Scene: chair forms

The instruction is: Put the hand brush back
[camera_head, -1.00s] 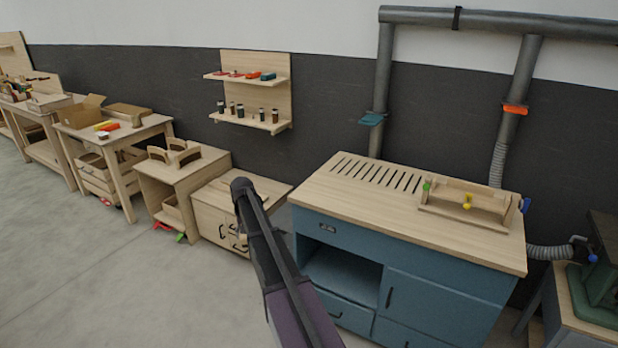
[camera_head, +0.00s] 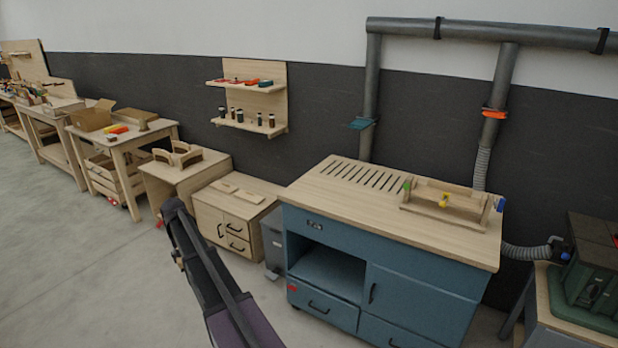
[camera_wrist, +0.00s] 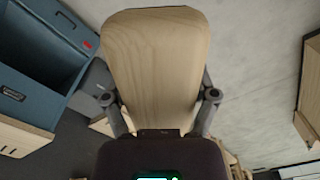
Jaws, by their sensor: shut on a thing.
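In the wrist view, my gripper (camera_wrist: 159,98) has one finger on each side of a broad pale wooden body, which I take to be the hand brush (camera_wrist: 160,55). The gripper is shut on it. The wood fills the middle of the wrist view; no bristles show, so its other side is hidden.
A blue bench (camera_head: 400,275) with a slotted wooden top (camera_head: 400,225) stands right of my arm. Left of it are a grey bin (camera_head: 273,250), a low wooden cabinet (camera_head: 225,222) and several worktables. A shelf (camera_head: 262,88) hangs on the wall. The floor at left is open.

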